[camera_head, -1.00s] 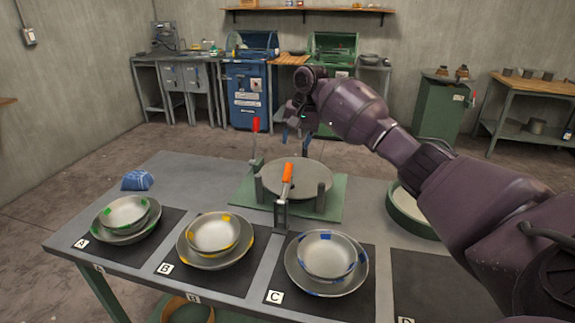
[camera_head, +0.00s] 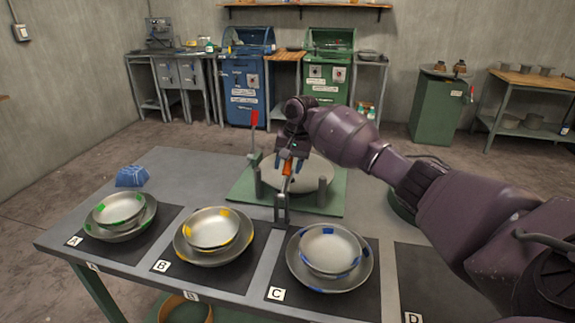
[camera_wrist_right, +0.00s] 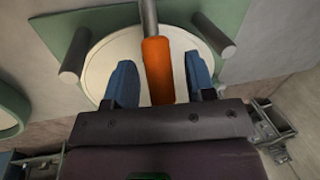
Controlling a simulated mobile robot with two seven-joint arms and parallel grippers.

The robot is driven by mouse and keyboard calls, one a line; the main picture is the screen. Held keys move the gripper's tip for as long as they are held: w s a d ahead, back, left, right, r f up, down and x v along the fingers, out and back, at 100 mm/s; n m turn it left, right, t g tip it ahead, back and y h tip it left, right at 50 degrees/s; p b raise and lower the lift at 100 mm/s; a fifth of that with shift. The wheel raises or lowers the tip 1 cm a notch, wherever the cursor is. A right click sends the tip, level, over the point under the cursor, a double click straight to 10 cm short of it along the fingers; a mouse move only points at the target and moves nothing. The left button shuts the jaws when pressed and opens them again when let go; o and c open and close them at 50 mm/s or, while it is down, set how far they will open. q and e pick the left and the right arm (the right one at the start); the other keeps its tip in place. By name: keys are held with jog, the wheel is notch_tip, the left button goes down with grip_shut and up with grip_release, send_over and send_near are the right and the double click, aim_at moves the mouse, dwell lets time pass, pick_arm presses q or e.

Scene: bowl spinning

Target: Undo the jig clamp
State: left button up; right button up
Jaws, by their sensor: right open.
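The jig is a green base plate (camera_head: 240,194) with a round grey disc (camera_head: 318,178) and upright posts. Its front clamp (camera_head: 282,208) has an orange handle (camera_head: 288,167) that leans back over the disc. A second clamp with a red handle (camera_head: 254,119) stands upright at the disc's back left. My right gripper (camera_head: 290,165) is open around the orange handle. In the right wrist view the orange handle (camera_wrist_right: 157,70) lies between the two blue fingers (camera_wrist_right: 161,80), with gaps on both sides. My left gripper is not in view.
Nested bowls with green (camera_head: 119,208), yellow (camera_head: 211,228) and blue (camera_head: 329,248) marks sit on dark mats A, B and C along the table's front. A blue item (camera_head: 132,176) lies at the table's left. Mat D (camera_head: 440,285) is bare where visible.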

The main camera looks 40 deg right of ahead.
grip_shut()
dwell(0.3)
